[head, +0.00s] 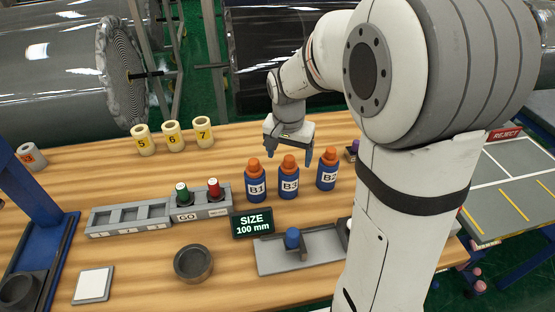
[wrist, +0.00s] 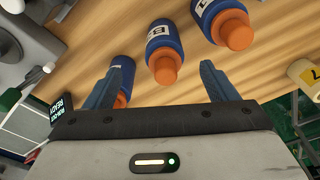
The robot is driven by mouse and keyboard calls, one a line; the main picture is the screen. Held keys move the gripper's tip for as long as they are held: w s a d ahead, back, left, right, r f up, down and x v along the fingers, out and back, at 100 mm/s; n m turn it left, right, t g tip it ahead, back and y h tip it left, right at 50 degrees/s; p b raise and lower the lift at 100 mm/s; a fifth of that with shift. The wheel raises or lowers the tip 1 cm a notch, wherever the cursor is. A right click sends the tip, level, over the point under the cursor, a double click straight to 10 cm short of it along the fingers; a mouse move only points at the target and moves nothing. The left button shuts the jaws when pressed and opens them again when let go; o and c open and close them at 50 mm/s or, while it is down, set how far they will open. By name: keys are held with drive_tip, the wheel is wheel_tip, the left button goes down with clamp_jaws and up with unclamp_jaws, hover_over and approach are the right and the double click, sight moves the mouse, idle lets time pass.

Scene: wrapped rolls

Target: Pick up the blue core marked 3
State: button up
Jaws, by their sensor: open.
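The blue core marked B3 (head: 289,184), with an orange top, stands upright on the wooden table between the blue cores B1 (head: 256,187) and B2 (head: 327,174). My gripper (head: 290,155) is open and empty, above and just behind B3's top in the head view. In the wrist view, the middle blue core (wrist: 162,45) shows ahead between my two fingers (wrist: 162,80), its label only partly readable. Another blue core (wrist: 228,20) is at the upper right, and a third (wrist: 121,68) is partly hidden by the left finger.
Yellow rolls 5 (head: 143,141), 6 (head: 172,135) and 7 (head: 204,133) stand at the back left. A grey gauge rack (head: 130,216), a size display (head: 252,224) reading 100 mm and a grey tray (head: 325,257) stand in front. B1 and B2 stand close beside B3.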

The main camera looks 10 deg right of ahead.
sight(289, 170)
drive_tip(key=shift+w+f, duration=0.6)
drive_tip(key=shift+f, duration=0.25)
drive_tip(key=f, duration=0.2)
drive_tip(key=w+f, duration=0.1)
drive_tip(key=f, duration=0.1)
drive_tip(key=f+p, duration=0.1)
drive_tip(key=f, duration=0.2)
drive_tip(key=shift+w+d+f, duration=0.1)
drive_tip(key=shift+w+d, duration=0.05)
drive_tip(key=shift+d, duration=0.25)
drive_tip(key=shift+c, duration=0.6)
drive_tip(key=c, duration=1)
